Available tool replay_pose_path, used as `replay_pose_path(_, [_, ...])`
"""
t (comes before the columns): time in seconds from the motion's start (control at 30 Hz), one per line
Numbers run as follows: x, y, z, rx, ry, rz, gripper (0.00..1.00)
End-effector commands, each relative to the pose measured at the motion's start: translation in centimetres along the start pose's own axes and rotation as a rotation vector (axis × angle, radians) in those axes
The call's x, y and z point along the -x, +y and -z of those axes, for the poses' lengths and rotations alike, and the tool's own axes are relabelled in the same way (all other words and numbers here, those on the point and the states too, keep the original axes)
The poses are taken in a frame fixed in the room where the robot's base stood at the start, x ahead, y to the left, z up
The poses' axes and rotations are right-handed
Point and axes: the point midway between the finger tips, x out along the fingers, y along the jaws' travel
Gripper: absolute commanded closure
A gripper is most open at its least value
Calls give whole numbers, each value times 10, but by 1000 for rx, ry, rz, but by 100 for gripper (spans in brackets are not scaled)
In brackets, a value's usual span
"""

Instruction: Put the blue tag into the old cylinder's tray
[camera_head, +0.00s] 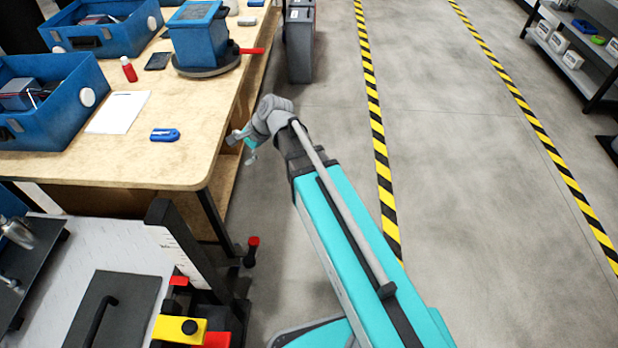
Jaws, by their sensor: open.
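A small blue object (165,135), which looks like the blue tag, lies flat near the front edge of the wooden workbench. My gripper (243,147) is in the air at the bench's right edge, to the right of the blue object and apart from it. Its jaws are open and nothing shows between them. A metallic cylinder (18,232) lies on a dark tray (38,262) at the lower left, cut by the picture's edge. I cannot tell whether this is the old cylinder's tray.
Blue open bins (62,136) and a blue device on a round base (205,72) stand on the workbench (150,172). A grey case (300,45) stands beyond the bench.

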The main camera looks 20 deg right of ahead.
Motion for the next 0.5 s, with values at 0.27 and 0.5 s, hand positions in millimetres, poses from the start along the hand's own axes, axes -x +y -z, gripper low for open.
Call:
replay_pose_path(0.27, [33,84,29,436,123,-261,1])
replay_pose_path(0.5, [68,147,48,753,136,-517,1])
